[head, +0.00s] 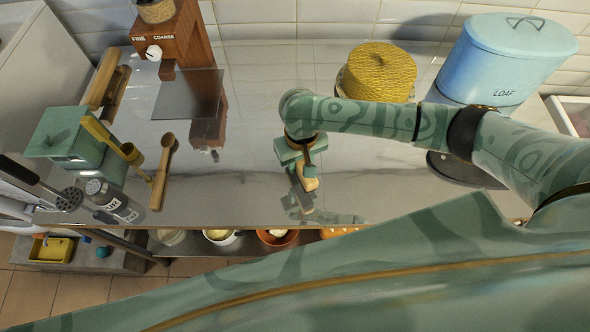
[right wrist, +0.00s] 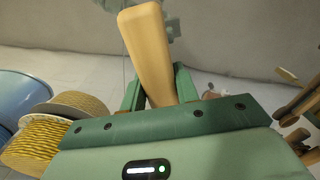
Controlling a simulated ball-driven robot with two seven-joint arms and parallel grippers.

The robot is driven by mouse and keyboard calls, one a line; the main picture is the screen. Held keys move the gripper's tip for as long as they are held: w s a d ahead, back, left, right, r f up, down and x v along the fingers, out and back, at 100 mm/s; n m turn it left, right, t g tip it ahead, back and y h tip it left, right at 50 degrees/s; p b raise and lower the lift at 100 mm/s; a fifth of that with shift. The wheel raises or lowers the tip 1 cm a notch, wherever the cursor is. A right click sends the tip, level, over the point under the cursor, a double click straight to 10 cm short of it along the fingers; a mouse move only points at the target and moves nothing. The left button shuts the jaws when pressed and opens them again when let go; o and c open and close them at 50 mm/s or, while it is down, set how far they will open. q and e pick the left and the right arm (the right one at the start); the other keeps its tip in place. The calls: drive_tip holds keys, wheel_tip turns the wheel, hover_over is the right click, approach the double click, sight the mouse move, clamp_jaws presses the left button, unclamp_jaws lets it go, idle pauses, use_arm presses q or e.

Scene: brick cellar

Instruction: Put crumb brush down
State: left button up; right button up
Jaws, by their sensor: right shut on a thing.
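My right gripper (head: 302,163) is shut on the crumb brush (head: 310,180), over the middle of the shiny grey counter (head: 240,195). In the right wrist view, the brush's pale wooden handle (right wrist: 150,50) stands between the green fingers of my right gripper (right wrist: 158,88), tilted a little. Only the wooden part shows clearly; I cannot make out bristles. A reflection shows below it, and I cannot tell whether the brush touches the counter. My left gripper is not in view.
A yellow woven round thing (head: 378,70) and a blue LOAF bin (head: 505,60) stand at the back right. A wooden grinder (head: 175,35), a green box (head: 72,140) and a wooden spoon (head: 163,170) are at the left. The counter around the brush is clear.

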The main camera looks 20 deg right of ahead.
drive_tip(key=shift+w+a+f, duration=0.25)
drive_tip(key=shift+w+f, duration=0.1)
drive_tip(key=shift+f, duration=0.3)
drive_tip(key=f+b, duration=0.2)
drive_tip(key=f, duration=0.1)
drive_tip(key=shift+w+a+f, duration=0.15)
drive_tip(key=shift+a+f, duration=0.05)
drive_tip(key=shift+f, duration=0.05)
drive_tip(key=o, duration=0.9)
wheel_tip(320, 180, up, 12)
drive_tip(key=p, duration=0.5)
drive_tip(key=shift+r, duration=0.1)
